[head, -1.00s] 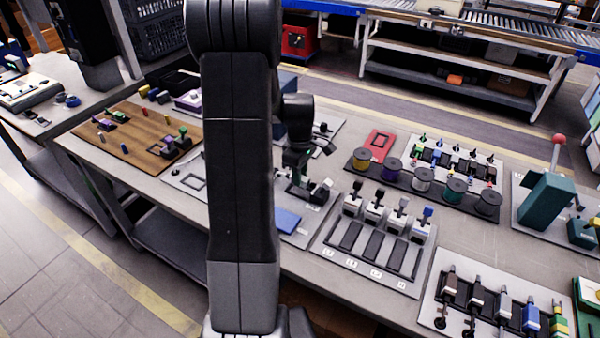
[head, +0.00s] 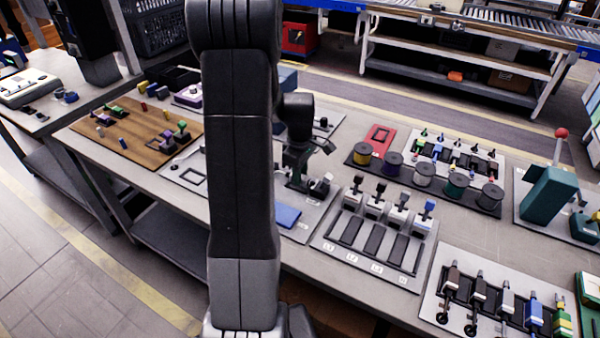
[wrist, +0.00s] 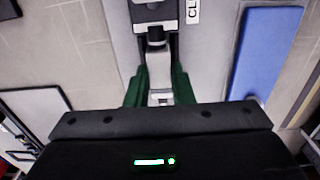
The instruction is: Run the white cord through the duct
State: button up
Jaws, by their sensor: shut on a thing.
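In the wrist view my gripper (wrist: 159,84) has its two green fingers closed on a small pale grey-white piece (wrist: 158,97). A black-and-white fitting (wrist: 155,36) lies just beyond the fingertips, in line with them; I cannot tell whether it is joined to the held piece. In the head view the end of my arm is low over a grey plate with a blue pad (head: 288,216), partly hidden behind my own arm link. The blue pad also shows at the right of the wrist view (wrist: 265,52). I cannot make out the white cord or the duct with certainty.
Right of the plate is a board with dark slots (head: 352,231) and several upright plugs. Behind it stands a rack of spools (head: 424,175). A wooden board (head: 135,140) with small parts lies left. A teal lever press (head: 548,195) stands far right.

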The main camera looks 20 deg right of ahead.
jog(key=shift+f+b, duration=0.35)
jog(key=shift+f, duration=0.2)
dwell(0.4)
jog(key=o, duration=1)
notch_tip(320, 180, up, 14)
jog(key=shift+f, duration=0.1)
notch_tip(320, 180, down, 14)
jog(key=shift+r, duration=0.35)
